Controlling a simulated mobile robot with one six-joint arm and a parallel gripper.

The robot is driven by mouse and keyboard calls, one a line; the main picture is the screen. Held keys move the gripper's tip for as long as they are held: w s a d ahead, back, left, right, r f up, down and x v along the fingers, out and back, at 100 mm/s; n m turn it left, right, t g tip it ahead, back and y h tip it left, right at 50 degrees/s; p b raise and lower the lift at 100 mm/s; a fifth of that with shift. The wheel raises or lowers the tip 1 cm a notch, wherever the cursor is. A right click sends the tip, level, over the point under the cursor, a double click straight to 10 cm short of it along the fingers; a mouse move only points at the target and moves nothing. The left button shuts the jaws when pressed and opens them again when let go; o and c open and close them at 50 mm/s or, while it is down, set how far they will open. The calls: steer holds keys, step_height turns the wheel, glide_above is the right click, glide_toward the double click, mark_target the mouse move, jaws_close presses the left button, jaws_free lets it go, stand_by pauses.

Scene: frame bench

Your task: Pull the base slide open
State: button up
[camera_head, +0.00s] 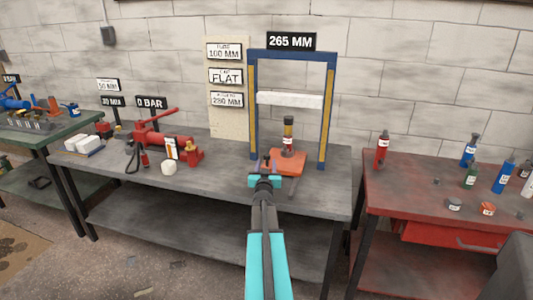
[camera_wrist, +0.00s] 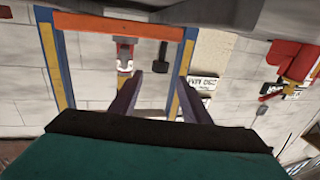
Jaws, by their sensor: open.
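The base slide is an orange plate (camera_head: 288,165) at the foot of the blue and yellow press frame (camera_head: 325,115) on the grey bench. A red, yellow and black cylinder (camera_head: 288,134) stands on it. A small dark upright piece, possibly its handle, shows near the plate's left side. My gripper (camera_head: 265,180) is at the front left of the plate, partly covering it. In the upside-down wrist view, the orange plate (camera_wrist: 115,27) lies along the top and the dark piece (camera_wrist: 163,52) shows between my two fingers. The fingers are apart with nothing between their tips; contact is not visible.
A red pump (camera_head: 160,140) and a white roundish piece (camera_head: 169,168) are left on the bench (camera_head: 215,175). Signs hang on a beige board (camera_head: 227,120); a white crossbar (camera_head: 290,100) spans the frame. A red table (camera_head: 410,195) with bottles stands right, across a gap.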

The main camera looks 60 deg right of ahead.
steer(key=shift+p+x, duration=0.4)
steer(key=shift+x, duration=5.35)
steer(key=shift+a, duration=0.1)
jaws_close()
